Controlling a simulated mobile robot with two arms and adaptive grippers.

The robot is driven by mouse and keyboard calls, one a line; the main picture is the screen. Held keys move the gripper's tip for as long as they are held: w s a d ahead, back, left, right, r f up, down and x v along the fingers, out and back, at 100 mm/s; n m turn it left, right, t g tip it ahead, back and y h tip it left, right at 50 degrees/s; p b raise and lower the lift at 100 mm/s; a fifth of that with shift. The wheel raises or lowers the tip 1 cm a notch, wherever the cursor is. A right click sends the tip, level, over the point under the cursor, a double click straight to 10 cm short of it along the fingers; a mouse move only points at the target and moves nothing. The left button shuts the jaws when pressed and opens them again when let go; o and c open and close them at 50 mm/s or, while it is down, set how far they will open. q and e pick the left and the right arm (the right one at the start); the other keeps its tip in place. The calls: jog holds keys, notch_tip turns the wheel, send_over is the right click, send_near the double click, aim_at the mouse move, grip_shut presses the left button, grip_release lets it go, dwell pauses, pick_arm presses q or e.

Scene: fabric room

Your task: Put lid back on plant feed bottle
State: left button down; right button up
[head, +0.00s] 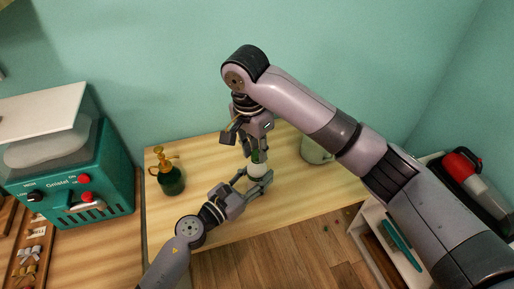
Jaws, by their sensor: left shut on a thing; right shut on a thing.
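A pale plant feed bottle (257,170) stands upright near the front middle of the wooden table. My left gripper (255,181) comes in from the lower left and is shut on the bottle's body. My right gripper (252,147) points down from above and is shut on a small dark green lid (259,157). The lid is right over the bottle's top. I cannot tell whether the two touch. The fingers hide parts of both the lid and the bottle.
A green spray bottle (170,178) with an amber top stands on the table (215,150) at left. A pale green pot (314,150) stands to the right, partly behind my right arm. A teal machine (75,175) is at far left. A white shelf unit (372,222) is at right.

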jog(key=m, duration=0.6)
jog(key=shift+w+m+g, duration=0.1)
jog(key=shift+m+g, duration=0.3)
jog(key=m, duration=0.5)
jog(key=shift+g, duration=0.3)
jog(key=o, duration=0.7)
jog(key=shift+r, duration=2.25)
jog(key=shift+c, duration=0.5)
